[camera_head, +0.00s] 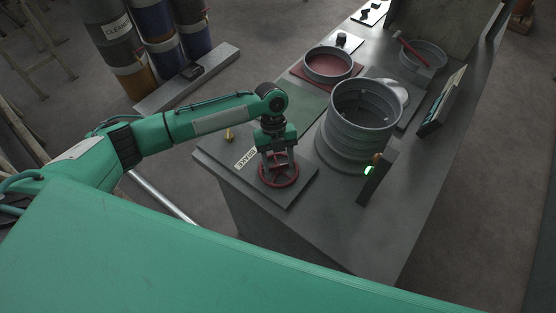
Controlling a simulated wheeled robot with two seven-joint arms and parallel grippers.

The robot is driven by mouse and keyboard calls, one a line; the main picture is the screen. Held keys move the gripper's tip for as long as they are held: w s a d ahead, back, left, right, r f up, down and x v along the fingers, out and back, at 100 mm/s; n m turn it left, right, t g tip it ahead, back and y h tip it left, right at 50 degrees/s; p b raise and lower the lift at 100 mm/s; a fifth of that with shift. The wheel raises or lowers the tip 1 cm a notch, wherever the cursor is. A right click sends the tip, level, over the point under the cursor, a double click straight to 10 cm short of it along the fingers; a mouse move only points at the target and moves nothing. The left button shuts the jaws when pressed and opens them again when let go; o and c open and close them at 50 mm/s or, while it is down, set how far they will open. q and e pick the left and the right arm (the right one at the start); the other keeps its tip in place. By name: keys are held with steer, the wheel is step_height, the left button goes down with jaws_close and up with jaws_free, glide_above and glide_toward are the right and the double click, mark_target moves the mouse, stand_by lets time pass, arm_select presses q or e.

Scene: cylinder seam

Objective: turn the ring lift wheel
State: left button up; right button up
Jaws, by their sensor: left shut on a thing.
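The red ring lift wheel (292,180) lies flat on a dark plate at the near left corner of the bench. My left gripper (275,167) points down over the wheel and is shut on it. Its fingers hide part of the wheel's middle and far rim. The left arm reaches in from the left. A ribbed grey cylinder (352,130) stands upright just right of the wheel. My right gripper is not in view.
A small post with a green light (369,170) stands at the cylinder's near right. A label plate (245,158) lies left of the gripper. A shallow red-floored ring tray (328,66) and a round bin with a red-handled tool (422,56) sit farther back. Drums (150,22) stand on the floor.

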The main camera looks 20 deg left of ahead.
arm_select(q)
steer(key=shift+r, duration=0.1)
steer(key=o, duration=1)
steer(key=b+v, duration=0.3)
steer(key=v, duration=1)
steer(key=shift+a+r, duration=0.15)
steer(key=shift+r, duration=0.25)
steer(key=shift+f, duration=0.1)
